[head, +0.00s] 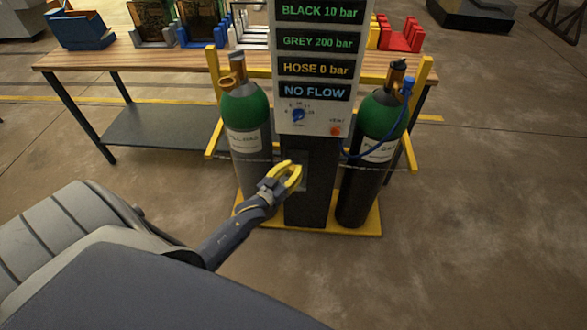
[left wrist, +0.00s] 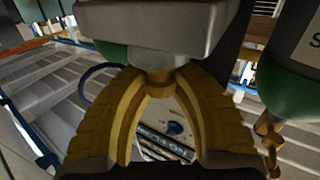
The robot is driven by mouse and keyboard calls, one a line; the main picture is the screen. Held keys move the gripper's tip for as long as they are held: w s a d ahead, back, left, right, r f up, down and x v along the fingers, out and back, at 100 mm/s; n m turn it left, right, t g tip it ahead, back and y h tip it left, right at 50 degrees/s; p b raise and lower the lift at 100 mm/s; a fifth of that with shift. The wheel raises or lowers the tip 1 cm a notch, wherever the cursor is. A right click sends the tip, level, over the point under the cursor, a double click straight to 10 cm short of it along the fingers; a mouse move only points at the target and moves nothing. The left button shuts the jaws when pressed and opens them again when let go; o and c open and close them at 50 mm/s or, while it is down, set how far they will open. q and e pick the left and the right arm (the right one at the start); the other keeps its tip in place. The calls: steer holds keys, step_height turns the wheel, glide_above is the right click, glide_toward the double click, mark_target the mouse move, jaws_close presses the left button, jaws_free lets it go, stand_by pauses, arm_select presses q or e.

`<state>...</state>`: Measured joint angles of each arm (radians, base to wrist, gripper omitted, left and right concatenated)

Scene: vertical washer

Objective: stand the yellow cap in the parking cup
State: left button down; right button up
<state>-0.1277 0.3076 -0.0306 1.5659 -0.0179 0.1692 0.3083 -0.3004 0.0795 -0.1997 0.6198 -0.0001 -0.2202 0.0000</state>
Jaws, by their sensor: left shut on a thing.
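My left gripper (head: 290,174) has yellow fingers and is in front of the dark pedestal, between the two gas cylinders. In the left wrist view its fingertips (left wrist: 158,82) close on a small yellow-brown piece, which I take to be the yellow cap (left wrist: 160,76). The fingers hide most of it. Right beside the cap is a grey block with a round neck (left wrist: 150,28), apparently the parking cup's mount. I cannot tell whether the cap sits inside the cup. The cup is not distinct in the head view. My right gripper is not in view.
A green-topped cylinder (head: 245,110) stands left of the pedestal (head: 306,205), another (head: 379,115) with a blue hose on the right. A display panel (head: 316,62) rises above, reading HOSE 0 bar and NO FLOW. A workbench (head: 150,58) stands behind. The floor in front is clear.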

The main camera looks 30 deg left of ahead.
arm_select(q)
steer(key=shift+f, duration=0.4)
steer(key=c, duration=1.2)
jaws_free()
steer(key=shift+c, duration=0.2)
steer(key=shift+r, duration=0.55)
steer(key=s, duration=1.2)
steer(key=s+d+f+g+y, duration=0.1)
steer(key=s+f+g, duration=0.4)
steer(key=f, duration=1)
steer(key=s+d+f+g, duration=0.1)
steer(key=s+f+g, duration=0.2)
steer(key=s+f, duration=0.85)
steer(key=s+d+f+m+g, duration=0.2)
steer(key=s+d+f+g, duration=0.2)
steer(key=s+f, duration=0.7)
steer(key=s+d+f+m+g, duration=0.1)
steer(key=s+d+f+g, duration=0.3)
steer(key=s+f, duration=0.8)
steer(key=s, duration=0.2)
steer(key=shift+s+m+g, duration=0.3)
steer(key=shift+m, duration=0.1)
